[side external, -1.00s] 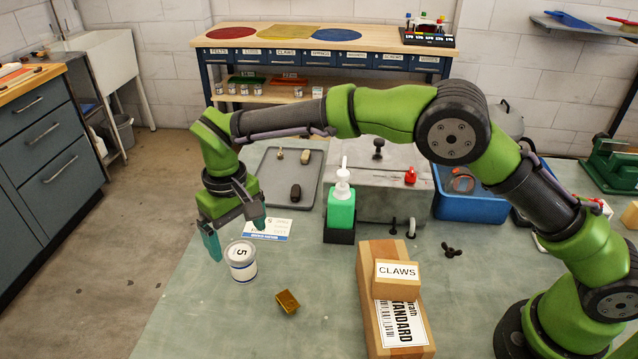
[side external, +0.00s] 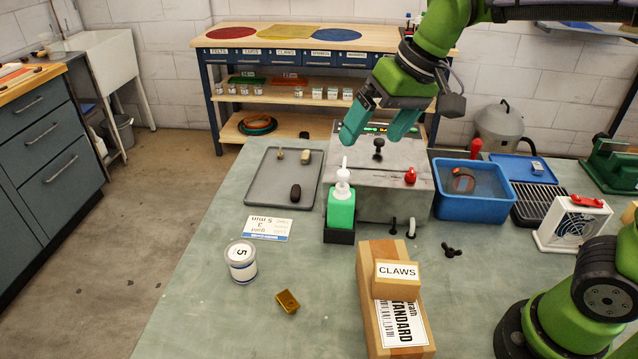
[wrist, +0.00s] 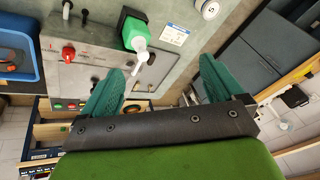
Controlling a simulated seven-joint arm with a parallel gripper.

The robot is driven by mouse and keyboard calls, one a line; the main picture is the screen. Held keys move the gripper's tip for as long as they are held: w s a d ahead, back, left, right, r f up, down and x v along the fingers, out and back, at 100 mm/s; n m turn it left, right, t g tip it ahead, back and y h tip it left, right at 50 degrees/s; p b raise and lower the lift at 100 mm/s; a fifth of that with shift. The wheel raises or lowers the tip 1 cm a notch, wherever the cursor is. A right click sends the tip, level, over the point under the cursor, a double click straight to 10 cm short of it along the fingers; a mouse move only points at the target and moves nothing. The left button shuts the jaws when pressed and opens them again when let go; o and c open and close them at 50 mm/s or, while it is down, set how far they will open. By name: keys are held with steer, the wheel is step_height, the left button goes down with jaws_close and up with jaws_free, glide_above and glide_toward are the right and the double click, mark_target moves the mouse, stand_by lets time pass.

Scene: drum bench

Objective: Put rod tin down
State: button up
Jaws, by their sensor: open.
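The rod tin, a white tin with a blue band and a "5" on its lid (side external: 241,261), stands upright on the bench at the front left. It also shows in the wrist view (wrist: 209,9) at the top edge. My gripper (side external: 378,122) is open and empty, raised above the grey metal box at the back of the bench, well away from the tin. In the wrist view its two teal fingers (wrist: 158,90) are spread with nothing between them.
A green pump bottle (side external: 341,208) stands between the tin and the grey box (side external: 380,190). A brass block (side external: 287,301), a printed card (side external: 268,227), a grey tray (side external: 265,190) and a wooden box marked CLAWS (side external: 397,277) are nearby. A blue bin (side external: 470,206) is at right.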

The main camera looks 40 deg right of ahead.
steer(key=s+d+f+m+t, duration=0.2)
steer(key=s+d, duration=0.4)
steer(key=s, duration=0.5)
steer(key=shift+s+d+f+m+t, duration=0.35)
steer(key=shift+f+t, duration=0.25)
steer(key=shift+f, duration=0.35)
